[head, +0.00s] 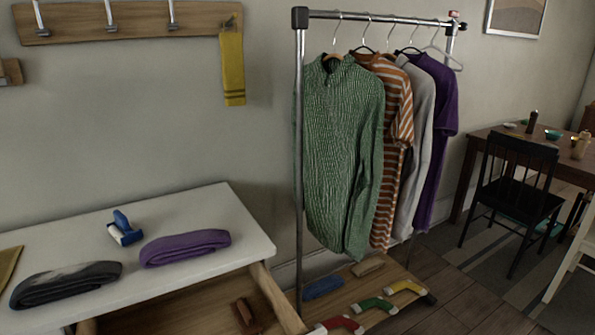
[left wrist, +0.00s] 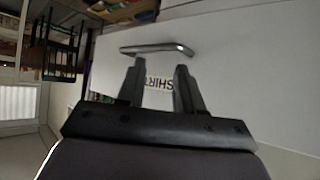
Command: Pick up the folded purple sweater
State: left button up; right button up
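The folded purple sweater (head: 185,248) lies flat on the white dresser top (head: 215,206), near its front right part, in the head view. Neither gripper shows in the head view. In the left wrist view my left gripper (left wrist: 160,82) has its two fingers spread apart with a gap between them. A metal bar handle (left wrist: 158,48) on a white panel (left wrist: 230,70) lies just beyond the fingertips, and part of the label "SHIRT" shows between the fingers. I cannot tell whether the fingers touch the handle. The purple sweater is not in the left wrist view.
A folded dark grey garment (head: 66,284) lies left of the sweater, and a blue and white lint roller (head: 124,228) lies behind it. An open wooden drawer (head: 190,306) juts out below. A clothes rack (head: 299,150) with hanging garments stands to the right.

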aim_at(162, 250)
jog(key=u, duration=0.9)
